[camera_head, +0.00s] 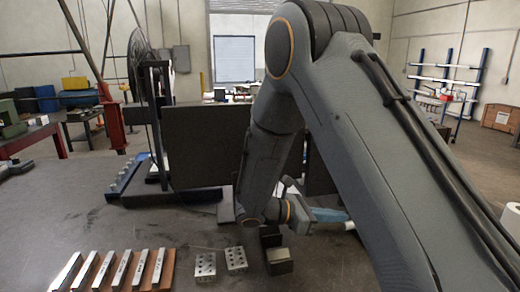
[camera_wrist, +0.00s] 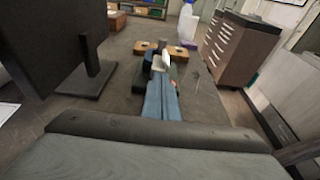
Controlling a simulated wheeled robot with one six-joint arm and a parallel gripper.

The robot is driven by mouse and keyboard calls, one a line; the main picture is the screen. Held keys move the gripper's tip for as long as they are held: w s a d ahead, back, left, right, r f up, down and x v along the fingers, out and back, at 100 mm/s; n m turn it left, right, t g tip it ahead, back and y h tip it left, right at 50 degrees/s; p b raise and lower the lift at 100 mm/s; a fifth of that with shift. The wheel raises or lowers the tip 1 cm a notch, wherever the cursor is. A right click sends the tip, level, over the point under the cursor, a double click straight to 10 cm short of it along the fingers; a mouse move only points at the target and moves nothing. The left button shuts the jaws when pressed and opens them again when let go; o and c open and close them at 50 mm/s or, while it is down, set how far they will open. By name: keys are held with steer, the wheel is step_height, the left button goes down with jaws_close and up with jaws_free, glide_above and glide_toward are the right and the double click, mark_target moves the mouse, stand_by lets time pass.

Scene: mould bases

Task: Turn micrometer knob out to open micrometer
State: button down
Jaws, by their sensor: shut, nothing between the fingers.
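My gripper (camera_wrist: 161,100) shows in the wrist view as two long blue-grey fingers side by side, shut, pointing away over the bench. In the head view a blue piece (camera_head: 330,215) shows at the end of my arm, partly behind it; I cannot tell whether it is my fingers. Just beyond the fingertips in the wrist view is a small cluster of dark and white parts (camera_wrist: 163,62) in front of wooden blocks. I cannot make out a micrometer or its knob for certain, nor any contact with the fingers.
The head view shows metal bars on a wooden base (camera_head: 116,272), two drilled steel blocks (camera_head: 236,259) and dark blocks (camera_head: 279,264). The wrist view shows a dark upright panel (camera_wrist: 55,40) at left, a drawer cabinet (camera_wrist: 238,48) at right and a white bottle (camera_wrist: 188,24).

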steer(key=v, duration=0.2)
steer(key=f+v, duration=0.1)
steer(key=v, duration=0.2)
steer(key=shift+a+f, duration=0.1)
steer(key=shift+a, duration=0.05)
